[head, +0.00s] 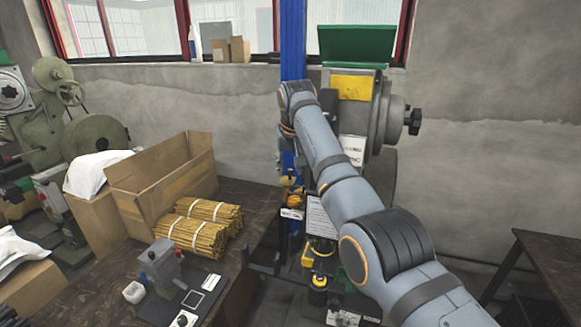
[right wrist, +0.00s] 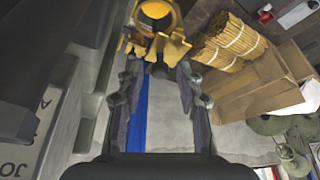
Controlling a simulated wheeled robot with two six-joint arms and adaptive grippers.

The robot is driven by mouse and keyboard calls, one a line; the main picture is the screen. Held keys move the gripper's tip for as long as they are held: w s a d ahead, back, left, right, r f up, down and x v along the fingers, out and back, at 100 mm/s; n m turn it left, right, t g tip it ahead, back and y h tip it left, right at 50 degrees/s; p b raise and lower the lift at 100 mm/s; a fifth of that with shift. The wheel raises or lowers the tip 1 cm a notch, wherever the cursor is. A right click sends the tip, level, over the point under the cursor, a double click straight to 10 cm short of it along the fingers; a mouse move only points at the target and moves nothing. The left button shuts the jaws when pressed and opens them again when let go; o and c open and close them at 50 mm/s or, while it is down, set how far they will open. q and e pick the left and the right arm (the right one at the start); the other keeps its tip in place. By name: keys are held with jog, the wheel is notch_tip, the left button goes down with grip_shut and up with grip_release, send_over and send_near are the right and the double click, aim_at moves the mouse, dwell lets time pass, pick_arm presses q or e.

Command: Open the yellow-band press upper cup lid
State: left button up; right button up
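The press (head: 362,108) stands against the wall at the right of centre, with a grey body and a yellow band (head: 355,86). A green, tray-like part (head: 356,42) is at its top. A yellow ring-shaped part with prongs is at the top of the right wrist view (right wrist: 158,30), just beyond my right fingertips. I cannot tell whether it is the upper cup or its lid. My right gripper (right wrist: 158,72) is open, with nothing visibly held between its fingers. In the head view my right arm covers part of the press. My left gripper is not in view.
A blue post (head: 292,40) rises beside the press. At the left, a dark table (head: 255,195) bears an open cardboard box (head: 165,178), tied bundles of sticks (head: 200,227) and a small grey device (head: 160,262). A green machine (head: 85,135) stands farther left.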

jog(key=shift+r, duration=0.25)
jog(key=v, duration=1.1)
jog(key=shift+s+r, duration=0.2)
